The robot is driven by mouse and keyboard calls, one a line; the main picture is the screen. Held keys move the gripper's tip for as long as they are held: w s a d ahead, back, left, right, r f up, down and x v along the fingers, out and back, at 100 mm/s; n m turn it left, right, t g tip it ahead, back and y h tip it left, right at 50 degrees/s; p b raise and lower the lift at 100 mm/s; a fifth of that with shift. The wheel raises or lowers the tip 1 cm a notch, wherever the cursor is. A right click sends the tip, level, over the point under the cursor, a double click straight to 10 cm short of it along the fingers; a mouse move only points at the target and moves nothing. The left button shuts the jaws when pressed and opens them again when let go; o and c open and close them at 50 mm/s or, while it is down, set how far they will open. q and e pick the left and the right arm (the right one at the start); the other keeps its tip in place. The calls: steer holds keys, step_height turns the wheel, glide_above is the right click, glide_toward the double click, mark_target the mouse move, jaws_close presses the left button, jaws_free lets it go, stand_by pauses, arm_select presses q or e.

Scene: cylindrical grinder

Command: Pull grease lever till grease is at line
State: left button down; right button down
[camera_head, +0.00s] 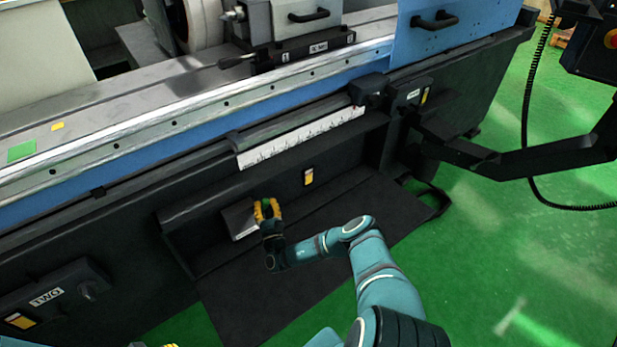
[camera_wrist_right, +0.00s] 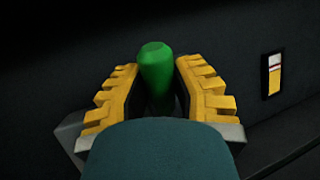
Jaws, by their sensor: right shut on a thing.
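My right gripper (camera_head: 267,209) has yellow fingers and is shut on the green grease lever (camera_head: 266,202) at the front of the machine. In the right wrist view the green knob of the lever (camera_wrist_right: 156,65) stands between the two yellow fingers (camera_wrist_right: 157,90). The grease gauge (camera_head: 308,177) is a small window to the right of the lever. In the wrist view the gauge (camera_wrist_right: 273,75) shows yellow in its lower part, with a pale band and a reddish mark above. Only a bit of yellow, likely my left gripper (camera_head: 165,344), shows at the bottom edge.
The grinder's blue bed (camera_head: 200,130) and a white scale (camera_head: 300,138) run above. A black jointed arm (camera_head: 520,160) with a coiled cable stands at the right. Green floor is clear at the lower right.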

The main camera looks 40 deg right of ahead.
steer(key=shift+s+f, duration=0.1)
steer(key=shift+s, duration=0.05)
steer(key=shift+s+f, duration=0.1)
steer(key=c, duration=0.8)
jaws_free()
steer(key=shift+s+t, duration=0.1)
steer(key=shift+t, duration=0.2)
steer(key=shift+o, duration=0.2)
steer(key=v, duration=1.2)
